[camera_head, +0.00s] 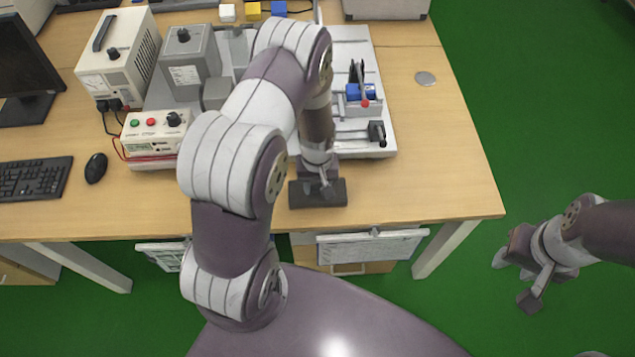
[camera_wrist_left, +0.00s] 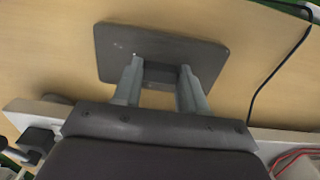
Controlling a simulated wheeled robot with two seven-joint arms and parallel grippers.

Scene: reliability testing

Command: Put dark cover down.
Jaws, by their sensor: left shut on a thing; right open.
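The dark cover (camera_head: 333,196) is a flat dark grey plate near the front edge of the table (camera_head: 440,150), in front of the test rig. It also shows in the left wrist view (camera_wrist_left: 200,52), with a small raised block between my fingers. My left gripper (camera_head: 316,184) points down at the cover and is shut on it; in the left wrist view both fingers (camera_wrist_left: 160,85) meet the block. I cannot tell whether the plate touches the table. My right gripper (camera_head: 518,272) is open and empty, off the table's right side over the green floor.
The grey test rig (camera_head: 385,145) stands behind the cover. A control box (camera_head: 157,133), a power supply (camera_head: 120,60), a mouse (camera_head: 96,168) and a keyboard (camera_head: 35,178) are to the left. A metal disc (camera_head: 425,78) lies back right. The table's right front is clear.

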